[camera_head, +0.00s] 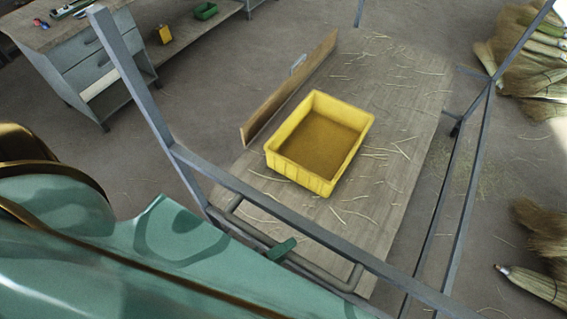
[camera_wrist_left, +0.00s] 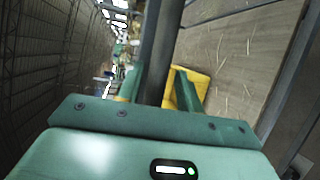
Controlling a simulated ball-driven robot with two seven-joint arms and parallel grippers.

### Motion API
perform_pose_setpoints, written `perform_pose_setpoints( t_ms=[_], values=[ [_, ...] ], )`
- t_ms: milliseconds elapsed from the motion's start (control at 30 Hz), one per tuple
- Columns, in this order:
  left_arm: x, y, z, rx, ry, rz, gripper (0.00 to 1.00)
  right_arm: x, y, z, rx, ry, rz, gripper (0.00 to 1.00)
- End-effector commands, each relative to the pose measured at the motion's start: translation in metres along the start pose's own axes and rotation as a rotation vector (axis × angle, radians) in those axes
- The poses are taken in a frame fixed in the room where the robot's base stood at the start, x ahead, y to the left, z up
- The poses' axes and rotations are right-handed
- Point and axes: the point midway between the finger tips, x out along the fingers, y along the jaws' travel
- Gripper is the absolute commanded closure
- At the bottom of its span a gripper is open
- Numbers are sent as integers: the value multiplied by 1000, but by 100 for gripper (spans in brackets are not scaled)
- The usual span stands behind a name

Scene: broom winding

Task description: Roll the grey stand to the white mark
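The grey stand (camera_head: 262,222) is a metal frame of rails and posts around a wooden deck, with a lower handle bar (camera_head: 330,277) on the near side. My left arm comes in from the lower left, and the green tip of my left gripper (camera_head: 282,249) is at this handle bar. In the left wrist view, the two green fingers (camera_wrist_left: 160,88) stand apart with a grey bar (camera_wrist_left: 160,50) between them. My right gripper is out of view. No clear white mark shows.
A yellow bin (camera_head: 318,140) sits on the straw-strewn wooden deck (camera_head: 400,110), beside an upright board (camera_head: 290,88). A grey drawer bench (camera_head: 95,65) stands at upper left. Brooms (camera_head: 530,60) and straw bundles (camera_head: 545,230) lie at right. Bare floor shows left of the deck.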

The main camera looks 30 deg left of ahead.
Motion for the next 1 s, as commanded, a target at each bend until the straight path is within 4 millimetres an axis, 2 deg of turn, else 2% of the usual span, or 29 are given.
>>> perform_pose_setpoints(
  t_ms=[633, 767, 1000],
  values=[
    [-4, 3, 0, -1, 1, 7, 59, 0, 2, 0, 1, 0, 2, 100],
    [-24, 1, 0, -2, 0, 3, 59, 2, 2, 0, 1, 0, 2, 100],
    [-89, 0, 0, -1, -2, -1, 59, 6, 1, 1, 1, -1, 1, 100]
  ],
)
